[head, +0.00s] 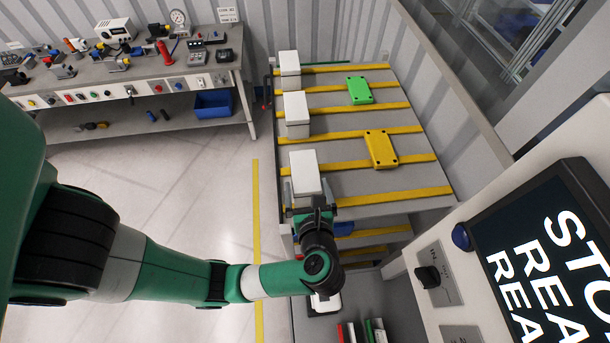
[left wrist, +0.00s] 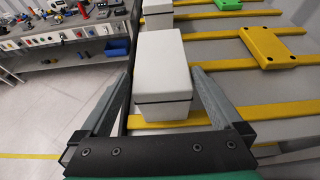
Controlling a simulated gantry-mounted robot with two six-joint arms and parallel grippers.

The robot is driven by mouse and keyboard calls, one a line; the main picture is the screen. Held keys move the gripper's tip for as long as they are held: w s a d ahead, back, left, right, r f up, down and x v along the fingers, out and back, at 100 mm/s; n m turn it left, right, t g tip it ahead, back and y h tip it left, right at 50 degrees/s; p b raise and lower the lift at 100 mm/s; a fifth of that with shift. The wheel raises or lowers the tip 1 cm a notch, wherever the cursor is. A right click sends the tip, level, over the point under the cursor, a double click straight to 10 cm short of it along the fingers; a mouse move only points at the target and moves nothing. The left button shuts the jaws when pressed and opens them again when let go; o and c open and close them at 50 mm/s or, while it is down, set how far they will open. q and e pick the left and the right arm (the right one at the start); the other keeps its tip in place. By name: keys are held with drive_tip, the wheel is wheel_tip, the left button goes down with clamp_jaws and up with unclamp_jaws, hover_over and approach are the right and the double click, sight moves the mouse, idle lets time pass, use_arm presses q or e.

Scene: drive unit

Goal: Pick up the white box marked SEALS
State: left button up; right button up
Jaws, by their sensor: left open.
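Three white boxes stand in a row along the left side of the grey, yellow-striped table: a near one (head: 306,172), a middle one (head: 296,108) and a far one (head: 289,66). No SEALS marking is readable on any of them. My left gripper (head: 309,204) is open at the near side of the nearest box. In the left wrist view, my left gripper (left wrist: 162,76) has one finger on each side of this box (left wrist: 162,75), with gaps showing between fingers and box. The box looks upright, with a dark line around its lower part. My right gripper is out of view.
A yellow plate (head: 381,149) and a green plate (head: 359,90) lie on the table, right of the boxes. A grey control panel with a screen (head: 550,250) stands at right. A workbench with tools (head: 130,75) is at the back left. The floor between is clear.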

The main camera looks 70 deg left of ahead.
sight(305, 174)
use_arm(q)
drive_tip(key=p+x, duration=0.1)
drive_tip(key=x, duration=0.5)
drive_tip(key=shift+w+a+f, duration=0.15)
drive_tip(key=shift+f, duration=0.05)
drive_tip(key=shift+c, duration=0.3)
drive_tip(key=c, duration=1.4)
clamp_jaws()
drive_tip(key=shift+r, duration=0.15)
